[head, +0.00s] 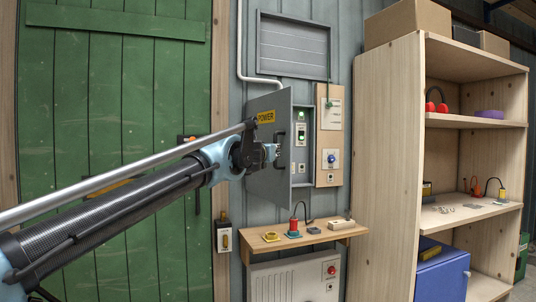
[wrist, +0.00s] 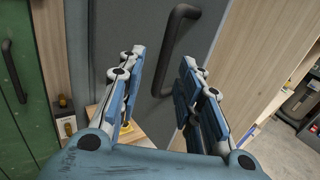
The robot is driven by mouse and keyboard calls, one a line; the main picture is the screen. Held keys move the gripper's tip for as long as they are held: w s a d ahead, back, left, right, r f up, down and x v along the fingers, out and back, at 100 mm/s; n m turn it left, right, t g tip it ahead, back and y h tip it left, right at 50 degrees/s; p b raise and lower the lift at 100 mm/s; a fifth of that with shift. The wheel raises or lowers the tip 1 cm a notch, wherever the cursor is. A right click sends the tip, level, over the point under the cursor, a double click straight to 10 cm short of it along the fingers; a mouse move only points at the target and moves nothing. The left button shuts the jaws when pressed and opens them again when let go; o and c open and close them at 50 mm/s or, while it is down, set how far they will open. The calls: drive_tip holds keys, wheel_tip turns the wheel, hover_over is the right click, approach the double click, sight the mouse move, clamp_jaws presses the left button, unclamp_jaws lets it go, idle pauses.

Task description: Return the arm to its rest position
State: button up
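My arm reaches across the head view from the lower left. My gripper (head: 272,152) is at the grey power box door (head: 268,178), which stands open with a yellow POWER label (head: 266,117). In the wrist view my gripper (wrist: 168,85) has its two blue-padded fingers spread apart, with nothing between the pads. The door's dark handle (wrist: 172,45) lies just beyond the fingertips; whether anything touches it I cannot tell.
A small wooden shelf (head: 270,244) with several small items is below the box. A tall wooden shelving unit (head: 385,170) stands at the right. A green door (head: 110,90) is at the left. A wall switch (head: 224,237) sits between.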

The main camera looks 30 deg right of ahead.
drive_tip(key=shift+a, duration=0.1)
idle(0.5)
drive_tip(key=w+a+f+n+t+y, duration=0.2)
drive_tip(key=w+a+f+n+y, duration=0.6)
drive_tip(key=a+n, duration=0.4)
drive_tip(key=a+f+n+g+y, duration=0.3)
drive_tip(key=a+f+n+y, duration=0.3)
drive_tip(key=a+f+n, duration=0.65)
drive_tip(key=s+a+f+n+g+y, duration=0.1)
drive_tip(key=s+a+f+n+g, duration=0.15)
drive_tip(key=f+n, duration=0.45)
drive_tip(key=s+a+f+n+g, duration=0.2)
drive_tip(key=s+f+n+g, duration=0.15)
drive_tip(key=f, duration=0.45)
drive_tip(key=s+d+f+n+g+h, duration=0.1)
drive_tip(key=s+f+n+g, duration=0.3)
drive_tip(key=s+f+n, duration=0.5)
drive_tip(key=shift+s+d+f+n+h, duration=0.4)
drive_tip(key=shift+f+h, duration=0.5)
